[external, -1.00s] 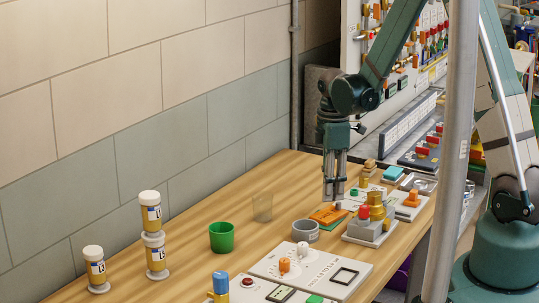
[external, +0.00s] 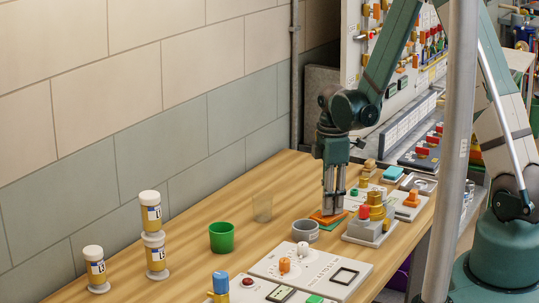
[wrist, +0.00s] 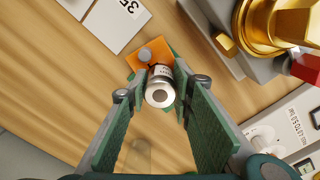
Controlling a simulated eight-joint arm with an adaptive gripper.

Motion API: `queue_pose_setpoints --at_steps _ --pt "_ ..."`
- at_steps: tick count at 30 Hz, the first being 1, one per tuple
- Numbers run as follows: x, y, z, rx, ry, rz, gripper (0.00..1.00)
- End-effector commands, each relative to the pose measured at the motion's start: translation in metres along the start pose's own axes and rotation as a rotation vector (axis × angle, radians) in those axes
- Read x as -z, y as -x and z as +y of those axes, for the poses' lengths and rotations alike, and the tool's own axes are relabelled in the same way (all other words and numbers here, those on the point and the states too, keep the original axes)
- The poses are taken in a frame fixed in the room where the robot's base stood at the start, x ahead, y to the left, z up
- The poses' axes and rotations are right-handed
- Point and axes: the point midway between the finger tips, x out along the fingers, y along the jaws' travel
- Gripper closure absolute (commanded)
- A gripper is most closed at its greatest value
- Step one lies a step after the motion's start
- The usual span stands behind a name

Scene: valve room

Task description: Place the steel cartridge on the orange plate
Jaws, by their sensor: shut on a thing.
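The steel cartridge (wrist: 160,88) is a small silver cylinder with a pale label, seen end-on in the wrist view. My gripper (wrist: 158,84) is shut on it, the cartridge between its green-padded fingers. The orange plate (wrist: 143,55) shows just beyond the cartridge, with a small grey round piece on it. In the external view my gripper (external: 334,211) points straight down over the orange plate (external: 322,220). The fingertips are at or just above it. Whether the cartridge touches the plate cannot be told, and the fingers mostly hide it there.
A grey bowl (external: 305,231) stands close left of the plate, with a green cup (external: 222,237) and a clear cup (external: 262,207) further left. A grey block with brass fitting and red knob (external: 370,225) stands close right. Control panels (external: 310,270) lie in front.

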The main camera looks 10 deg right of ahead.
Motion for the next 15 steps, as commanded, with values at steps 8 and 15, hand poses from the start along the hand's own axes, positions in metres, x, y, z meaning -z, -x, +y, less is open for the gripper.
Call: queue_pose_setpoints --at_steps 8,15 --pt "0.0 -0.0005 0.0 0.0 0.0 0.0 0.93" --pt "0.0 -0.0041 0.0 0.0 0.0 0.0 0.74"
